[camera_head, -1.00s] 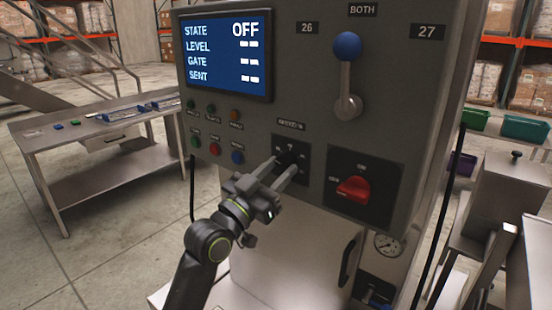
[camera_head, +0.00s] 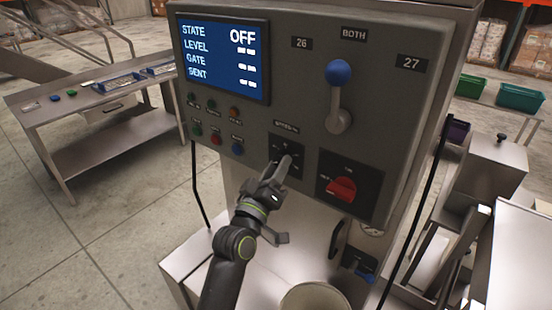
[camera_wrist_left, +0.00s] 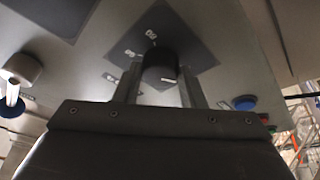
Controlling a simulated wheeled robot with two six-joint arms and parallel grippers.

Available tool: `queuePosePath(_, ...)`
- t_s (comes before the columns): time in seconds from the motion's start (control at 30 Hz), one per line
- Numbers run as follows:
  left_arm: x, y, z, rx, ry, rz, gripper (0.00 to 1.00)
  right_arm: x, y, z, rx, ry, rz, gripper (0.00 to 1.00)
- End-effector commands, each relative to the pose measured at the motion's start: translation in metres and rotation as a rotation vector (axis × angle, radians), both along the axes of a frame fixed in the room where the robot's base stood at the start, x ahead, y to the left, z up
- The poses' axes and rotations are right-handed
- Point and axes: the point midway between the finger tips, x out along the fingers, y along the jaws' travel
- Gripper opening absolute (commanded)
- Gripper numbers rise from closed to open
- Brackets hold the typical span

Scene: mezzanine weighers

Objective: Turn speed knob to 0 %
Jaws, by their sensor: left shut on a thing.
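The black speed knob (camera_wrist_left: 160,66) stands on a dark square dial plate (camera_wrist_left: 185,40) with white printed marks. A short white line shows on the knob's near end in the left wrist view. My left gripper (camera_head: 279,168) is shut on the knob, one finger on each side of it. In the head view the gripper hides most of the knob, and part of the dial plate (camera_head: 277,142) shows above the fingers. I cannot read which value the knob points to. The screen (camera_head: 222,58) reads STATE OFF, with dashes for the other lines. My right gripper is not in view.
A red rotary switch (camera_head: 342,189) sits right of the dial, and a blue-ball lever (camera_head: 338,73) is above it. Several small buttons are to the left; the blue one (camera_head: 237,149) is close. A pale round container (camera_head: 314,297) stands below.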

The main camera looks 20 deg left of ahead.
Motion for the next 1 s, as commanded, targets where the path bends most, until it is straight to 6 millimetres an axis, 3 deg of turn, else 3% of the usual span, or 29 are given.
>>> queuePosePath(0.6, 0.0001, -0.0006, -0.0017, -0.038, 0.017, -0.001, 0.14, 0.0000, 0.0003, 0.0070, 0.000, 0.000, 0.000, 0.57)
queuePosePath(0.63, 0.0001, -0.0006, -0.0015, -0.039, 0.017, -0.002, 0.40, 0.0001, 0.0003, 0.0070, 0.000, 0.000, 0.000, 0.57)
queuePosePath(0.77, 0.0000, -0.0005, -0.0010, -0.037, 0.015, -0.001, 0.57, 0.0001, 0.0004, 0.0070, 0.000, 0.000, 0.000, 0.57)
queuePosePath(1.0, 0.0000, -0.0004, -0.0003, -0.036, 0.014, -0.001, 0.58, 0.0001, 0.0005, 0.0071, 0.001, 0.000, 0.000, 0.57)
